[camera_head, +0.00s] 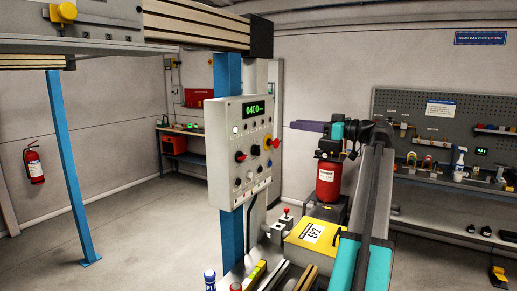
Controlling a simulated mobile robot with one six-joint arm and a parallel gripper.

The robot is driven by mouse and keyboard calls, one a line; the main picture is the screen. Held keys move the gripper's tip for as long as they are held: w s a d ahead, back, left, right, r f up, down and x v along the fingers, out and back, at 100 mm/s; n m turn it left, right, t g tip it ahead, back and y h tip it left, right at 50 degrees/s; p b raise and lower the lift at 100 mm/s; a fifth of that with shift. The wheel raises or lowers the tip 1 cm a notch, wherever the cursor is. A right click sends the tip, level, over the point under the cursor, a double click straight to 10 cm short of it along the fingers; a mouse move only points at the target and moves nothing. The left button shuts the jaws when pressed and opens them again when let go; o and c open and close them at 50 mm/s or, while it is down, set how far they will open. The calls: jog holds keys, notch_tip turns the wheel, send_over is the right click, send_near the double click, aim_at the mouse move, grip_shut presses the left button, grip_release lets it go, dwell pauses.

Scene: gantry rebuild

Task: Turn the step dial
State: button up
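The grey control panel (223,140) stands on a post in the middle of the view. Its display (258,109) reads about 0400. Several small knobs and buttons sit below, including a dark knob with red (240,157) and a red button on yellow (272,142). I cannot tell which one is the step dial; the markings are too small to read. My gripper (308,126) has purple fingers pointing left, to the right of the panel and apart from it. I see the fingers nearly side-on, so their opening is not clear. Nothing visible is held.
A red cylinder (328,183) stands below my gripper. A yellow box (313,236) lies at the lower middle. A blue post (70,165) stands at left, with a gantry beam (195,27) above. A pegboard (440,115) with shelves is at right. The left floor is open.

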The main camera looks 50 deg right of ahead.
notch_tip(320, 180, down, 10)
jog(key=b, duration=0.9)
jog(key=shift+a+r, duration=0.15)
jog(key=shift+a, duration=0.1)
jog(key=shift+w, duration=0.15)
jog(key=p, duration=0.5)
send_near(257, 150)
jog(key=w+r, duration=0.2)
jog(key=w, duration=0.3)
jog(key=shift+w+a+f, duration=0.15)
jog(key=shift+w+a, duration=0.1)
jog(key=shift+w, duration=0.3)
jog(key=shift+w+a+f, duration=0.15)
jog(key=shift+w+a, duration=0.05)
jog(key=shift+w, duration=0.35)
